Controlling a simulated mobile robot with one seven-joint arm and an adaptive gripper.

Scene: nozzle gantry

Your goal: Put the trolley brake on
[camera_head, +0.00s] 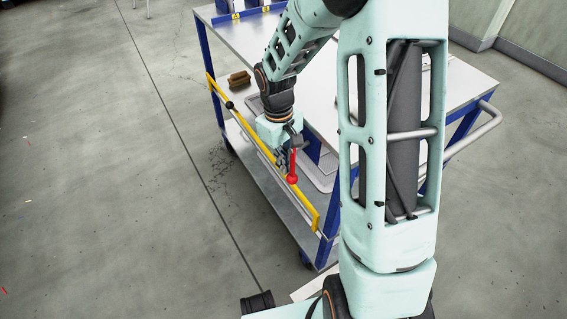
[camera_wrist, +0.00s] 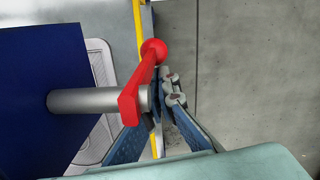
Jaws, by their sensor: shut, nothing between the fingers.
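The trolley (camera_head: 452,97) has blue legs, a grey top and a lower shelf. Its brake lever is red with a round knob (camera_head: 292,179); in the head view it points down the picture at the trolley's near left side. In the wrist view the red lever (camera_wrist: 148,72) sits on a grey shaft (camera_wrist: 80,101) coming from a blue post and points up the picture. My gripper (camera_head: 284,161) is shut and empty, right beside the lever. In the wrist view its fingertips (camera_wrist: 172,90) lie just right of the lever; whether they touch it I cannot tell.
A yellow bar (camera_head: 305,207) with a black knob (camera_head: 230,105) runs along the trolley's left side. A grey push handle (camera_head: 484,129) sticks out at the right. The concrete floor to the left is clear.

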